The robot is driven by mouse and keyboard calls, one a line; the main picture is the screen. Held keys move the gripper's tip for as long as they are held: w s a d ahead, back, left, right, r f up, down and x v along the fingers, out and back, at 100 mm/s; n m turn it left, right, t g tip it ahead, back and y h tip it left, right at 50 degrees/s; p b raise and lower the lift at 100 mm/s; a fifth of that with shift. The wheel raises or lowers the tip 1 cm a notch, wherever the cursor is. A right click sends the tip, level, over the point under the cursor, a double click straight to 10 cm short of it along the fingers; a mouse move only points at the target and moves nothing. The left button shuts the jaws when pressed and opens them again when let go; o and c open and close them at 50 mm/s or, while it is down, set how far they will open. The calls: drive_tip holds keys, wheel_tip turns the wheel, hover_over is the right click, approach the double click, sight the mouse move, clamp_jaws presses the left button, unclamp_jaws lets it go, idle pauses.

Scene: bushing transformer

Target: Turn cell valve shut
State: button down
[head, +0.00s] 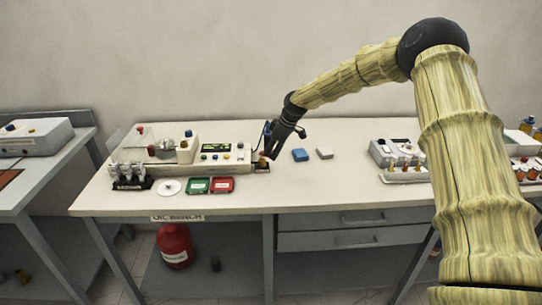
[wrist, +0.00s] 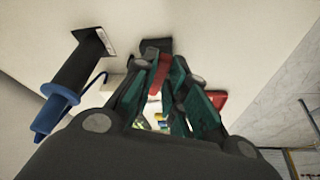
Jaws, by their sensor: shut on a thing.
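My gripper (head: 268,154) reaches down to the right end of the white test apparatus (head: 236,168) on the bench. In the wrist view, my gripper (wrist: 163,68) has its green-padded fingers shut around a narrow red piece (wrist: 161,70), which looks like the cell valve's handle. The fingers hide most of the valve, so its turn angle cannot be told. In the head view the valve is small and largely covered by my gripper.
A blue-handled black tool (wrist: 66,88) stands close beside my gripper. Green (head: 198,185) and red (head: 222,185) trays lie at the bench front. A blue block (head: 300,155) and a grey block (head: 324,153) lie to the right. The bench (head: 330,190) is clear in front of them.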

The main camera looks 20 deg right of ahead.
drive_tip(key=n, duration=0.1)
drive_tip(key=w+n+g+b, duration=0.1)
drive_tip(key=n, duration=0.1)
drive_tip(key=d+n+y, duration=0.1)
drive_tip(key=shift+w+n+g+b, duration=0.3)
drive_tip(key=shift+w+n, duration=0.05)
drive_tip(key=shift+n, duration=0.05)
idle(0.4)
drive_tip(key=c, duration=1.4)
unclamp_jaws()
drive_tip(key=shift+w+d, duration=0.1)
drive_tip(key=shift+c, duration=0.2)
drive_tip(key=v, duration=1.2)
drive_tip(key=shift+w, duration=0.1)
